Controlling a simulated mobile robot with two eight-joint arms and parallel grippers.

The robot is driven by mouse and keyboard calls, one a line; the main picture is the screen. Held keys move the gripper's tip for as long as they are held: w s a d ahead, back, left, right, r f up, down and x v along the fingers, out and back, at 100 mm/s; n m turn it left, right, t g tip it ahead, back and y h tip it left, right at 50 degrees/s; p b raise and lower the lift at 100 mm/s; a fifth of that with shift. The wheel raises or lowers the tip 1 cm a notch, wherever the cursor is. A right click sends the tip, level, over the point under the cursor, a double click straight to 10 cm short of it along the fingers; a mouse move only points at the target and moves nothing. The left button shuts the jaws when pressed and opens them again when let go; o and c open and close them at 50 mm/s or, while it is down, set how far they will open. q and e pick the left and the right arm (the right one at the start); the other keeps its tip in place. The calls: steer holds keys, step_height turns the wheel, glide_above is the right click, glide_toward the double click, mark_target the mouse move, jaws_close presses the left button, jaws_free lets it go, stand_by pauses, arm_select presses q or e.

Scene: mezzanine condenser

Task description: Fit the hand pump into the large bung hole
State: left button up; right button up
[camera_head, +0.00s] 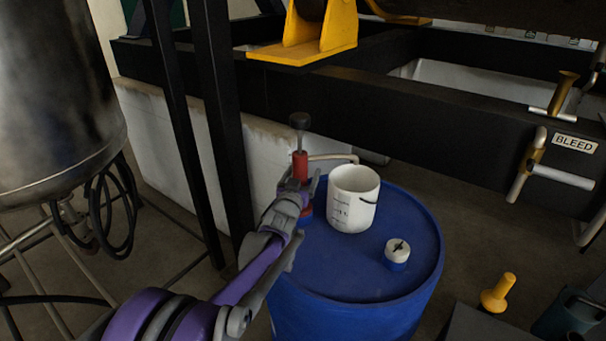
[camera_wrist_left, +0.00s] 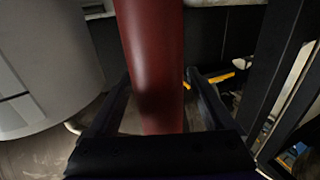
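The hand pump (camera_head: 300,165) stands upright at the drum's far left, with a red body, grey handle on top and a pale spout (camera_head: 335,157) towards the right. The blue drum (camera_head: 330,280) is below. My right gripper is not in view.
A white measuring bucket (camera_head: 353,205) stands on the drum beside the pump, under the spout. A small white and blue cap (camera_head: 397,253) sits on the drum's right. A black steel frame (camera_head: 450,120) runs behind. A yellow funnel-like object (camera_head: 497,293) lies right.

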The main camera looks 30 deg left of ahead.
arm_select(q)
steer(key=v, duration=1)
steer(key=shift+s, duration=0.4)
steer(key=shift+d+p, duration=0.1)
steer(key=shift+p, duration=0.2)
steer(key=s+d+f+m+g+h+p, duration=0.1)
steer(key=s+d+g+p, duration=0.2)
steer(key=s+d, duration=0.3)
steer(key=s+d+f+m+g+h+p, duration=0.1)
steer(key=s+d+g+p, duration=0.3)
steer(key=s, duration=0.8)
steer(key=s+d+f+m+g+h+p, duration=0.1)
steer(key=s+d+f+g+h+p, duration=0.2)
steer(key=s+d+g, duration=0.2)
steer(key=s+d, duration=0.3)
steer(key=s, duration=0.2)
steer(key=shift+f, duration=0.2)
